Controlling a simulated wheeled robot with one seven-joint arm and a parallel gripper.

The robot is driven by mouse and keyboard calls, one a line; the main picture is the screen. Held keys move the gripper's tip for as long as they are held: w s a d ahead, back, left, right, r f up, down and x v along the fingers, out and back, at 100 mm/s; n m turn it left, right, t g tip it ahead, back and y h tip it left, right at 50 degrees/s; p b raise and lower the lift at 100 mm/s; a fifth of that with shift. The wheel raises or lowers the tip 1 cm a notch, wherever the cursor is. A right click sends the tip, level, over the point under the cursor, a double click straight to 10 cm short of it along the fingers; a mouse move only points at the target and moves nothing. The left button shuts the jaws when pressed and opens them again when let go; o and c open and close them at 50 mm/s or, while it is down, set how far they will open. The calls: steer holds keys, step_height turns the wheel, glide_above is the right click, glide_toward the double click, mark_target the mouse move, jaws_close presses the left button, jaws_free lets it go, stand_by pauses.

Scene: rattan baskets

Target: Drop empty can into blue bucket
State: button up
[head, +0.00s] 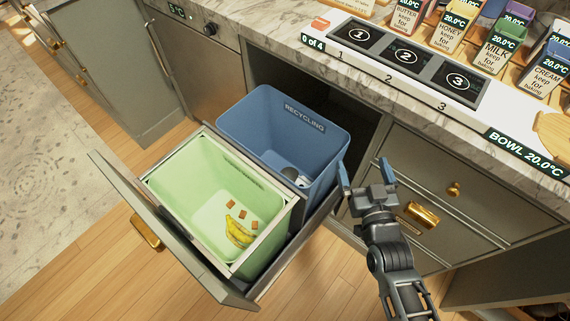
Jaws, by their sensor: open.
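The blue bucket (262,110), marked RECYCLING, stands in the pulled-out drawer behind the green bin. A small grey-white, can-like object (294,174) lies low inside it, partly hidden by its near wall. My gripper (365,172) is open and empty, just right of the blue bucket's right wall, with its two blue-tipped fingers spread. No can is between the fingers.
The green bin (178,186) in front holds a banana peel and several brown scraps. The open drawer front (166,235) juts over the wooden floor. A marble counter (285,38) with labelled containers runs behind. A closed drawer (440,175) is at right.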

steer(key=shift+s+d+f+b, duration=0.15)
steer(key=shift+s+f, duration=0.25)
steer(key=shift+f, duration=0.5)
steer(key=shift+s+f+b, duration=0.25)
steer(key=shift+s+f, duration=0.15)
steer(key=shift+f, duration=0.45)
steer(key=shift+f, duration=0.1)
